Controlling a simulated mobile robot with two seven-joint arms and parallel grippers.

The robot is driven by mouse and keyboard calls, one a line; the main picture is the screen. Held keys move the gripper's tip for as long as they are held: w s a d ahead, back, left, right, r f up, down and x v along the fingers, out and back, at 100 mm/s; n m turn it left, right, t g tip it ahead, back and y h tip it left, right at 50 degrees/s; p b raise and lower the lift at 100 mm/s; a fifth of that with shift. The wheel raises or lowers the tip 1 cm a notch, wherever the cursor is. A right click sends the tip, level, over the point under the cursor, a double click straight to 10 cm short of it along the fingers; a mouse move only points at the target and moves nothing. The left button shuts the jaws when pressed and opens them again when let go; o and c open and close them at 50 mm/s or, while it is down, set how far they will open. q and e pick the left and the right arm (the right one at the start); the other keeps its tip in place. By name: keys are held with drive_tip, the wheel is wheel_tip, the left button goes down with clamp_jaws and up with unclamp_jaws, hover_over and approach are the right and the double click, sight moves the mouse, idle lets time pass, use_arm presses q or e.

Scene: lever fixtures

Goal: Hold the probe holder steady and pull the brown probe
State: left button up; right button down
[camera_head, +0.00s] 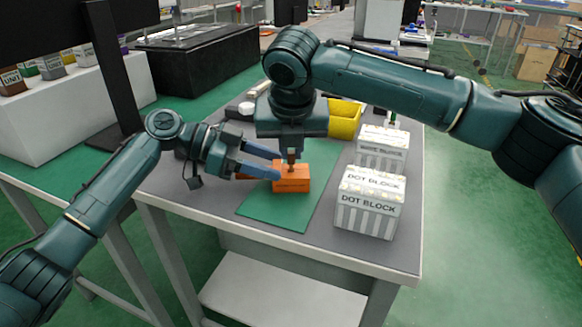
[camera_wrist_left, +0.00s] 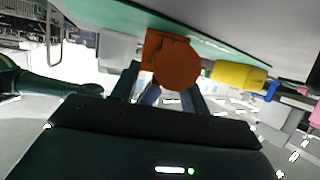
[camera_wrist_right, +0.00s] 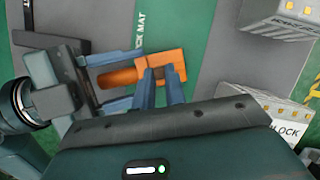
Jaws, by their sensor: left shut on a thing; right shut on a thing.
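In the left wrist view the handle's round end (camera_wrist_left: 176,64) faces the camera, and in the right wrist view the handle (camera_wrist_right: 118,77) points left.
Two white dot blocks, a near one (camera_head: 370,203) and a far one (camera_head: 381,148), stand right of the mat. A yellow bin (camera_head: 344,119) is behind my right gripper. The grey table's (camera_head: 345,252) front strip is clear.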

drive_tip(key=shift+r, duration=2.05)
drive_tip(key=shift+r, duration=0.1)
use_arm(q)
drive_tip(key=o, duration=1.3)
drive_tip(key=shift+c, duration=0.2)
use_arm(e)
drive_tip(key=shift+r, duration=0.9)
